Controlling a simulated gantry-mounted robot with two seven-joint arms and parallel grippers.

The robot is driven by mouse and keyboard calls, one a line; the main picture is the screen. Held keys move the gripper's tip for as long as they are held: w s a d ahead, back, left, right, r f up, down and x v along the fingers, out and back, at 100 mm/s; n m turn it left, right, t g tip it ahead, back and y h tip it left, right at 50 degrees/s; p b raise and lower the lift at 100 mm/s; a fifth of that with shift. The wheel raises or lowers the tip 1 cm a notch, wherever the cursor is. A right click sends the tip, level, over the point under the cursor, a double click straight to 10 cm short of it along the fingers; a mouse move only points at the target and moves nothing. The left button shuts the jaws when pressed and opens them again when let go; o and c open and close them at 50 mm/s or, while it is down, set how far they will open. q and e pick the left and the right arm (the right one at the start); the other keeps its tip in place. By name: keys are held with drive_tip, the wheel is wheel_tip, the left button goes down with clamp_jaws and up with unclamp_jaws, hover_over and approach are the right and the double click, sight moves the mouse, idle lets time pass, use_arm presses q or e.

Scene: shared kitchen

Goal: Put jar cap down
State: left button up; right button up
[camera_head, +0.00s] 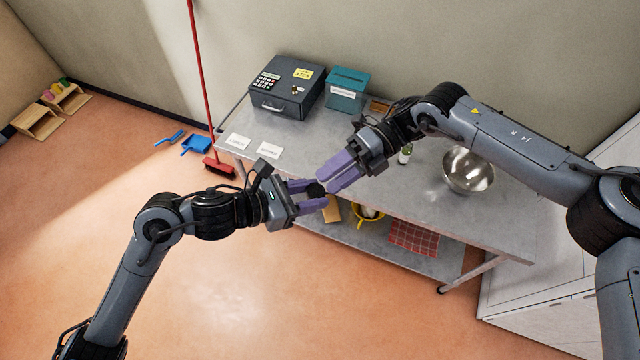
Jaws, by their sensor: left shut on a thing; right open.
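A small dark round piece, which looks like the jar cap (316,190), sits between the purple fingertips of my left gripper (315,195). That gripper is shut on it in front of the table's front edge. My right gripper (326,180) is open, its purple fingers pointing down and left with the tips close to the cap. Whether they touch it I cannot tell. A small bottle or jar (405,154) with something green stands on the metal table (430,196), partly behind my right arm.
A steel bowl (467,170) stands at the table's right. A dark cash box (287,87), a teal box (346,90) and white cards (269,150) are at the left and back. The lower shelf holds a yellow colander (366,218) and red checked cloth (414,238).

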sight(319, 190)
drive_tip(key=shift+x, duration=1.95)
drive_tip(key=shift+c, duration=0.2)
drive_tip(key=shift+a, duration=0.1)
drive_tip(key=c, duration=0.7)
drive_tip(key=o, duration=0.7)
drive_tip(key=shift+r, duration=0.1)
drive_tip(key=shift+o, duration=0.2)
